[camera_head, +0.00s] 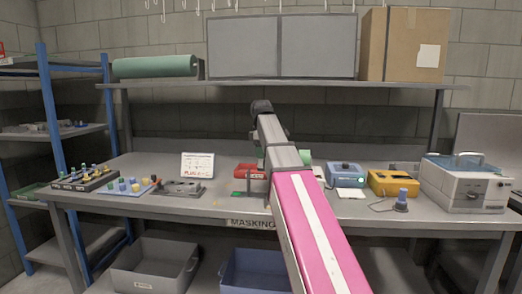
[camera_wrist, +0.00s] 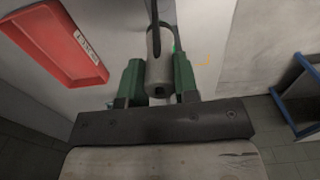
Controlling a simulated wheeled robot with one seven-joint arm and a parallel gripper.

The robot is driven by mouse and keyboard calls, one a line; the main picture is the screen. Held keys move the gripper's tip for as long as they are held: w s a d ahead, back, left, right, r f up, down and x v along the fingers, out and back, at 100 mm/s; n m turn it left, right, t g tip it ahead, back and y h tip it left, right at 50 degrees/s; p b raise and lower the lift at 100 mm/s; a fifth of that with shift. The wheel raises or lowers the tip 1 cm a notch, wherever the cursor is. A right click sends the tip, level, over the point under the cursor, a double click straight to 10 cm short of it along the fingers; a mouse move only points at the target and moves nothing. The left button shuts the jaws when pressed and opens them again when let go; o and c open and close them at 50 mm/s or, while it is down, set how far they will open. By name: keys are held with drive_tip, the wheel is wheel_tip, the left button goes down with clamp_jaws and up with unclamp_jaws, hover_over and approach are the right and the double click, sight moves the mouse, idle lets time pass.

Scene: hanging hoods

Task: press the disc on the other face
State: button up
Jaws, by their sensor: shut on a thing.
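My gripper (camera_wrist: 158,78) has two green fingers and is shut on a pale grey cylinder (camera_wrist: 156,45) in the wrist view. The cylinder has a dark strip along its upper part and a dark square hole at its near end. A small bright green spot shows just right of it, partly hidden. I cannot make out a disc on any face. In the head view my arm reaches over the bench (camera_head: 225,209) and hides most of the gripper.
A red tray (camera_wrist: 55,42) lies left of the gripper; it also shows in the head view (camera_head: 250,171). A blue box (camera_head: 344,172), a yellow box (camera_head: 392,183) and a white machine (camera_head: 465,184) stand right. Racks of small parts (camera_head: 85,178) stand left. A shelf (camera_head: 280,82) spans above.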

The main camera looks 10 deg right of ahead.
sight(261, 166)
drive_tip(key=shift+f, duration=5.45)
drive_tip(key=shift+f, duration=0.2)
drive_tip(key=shift+r, duration=3.45)
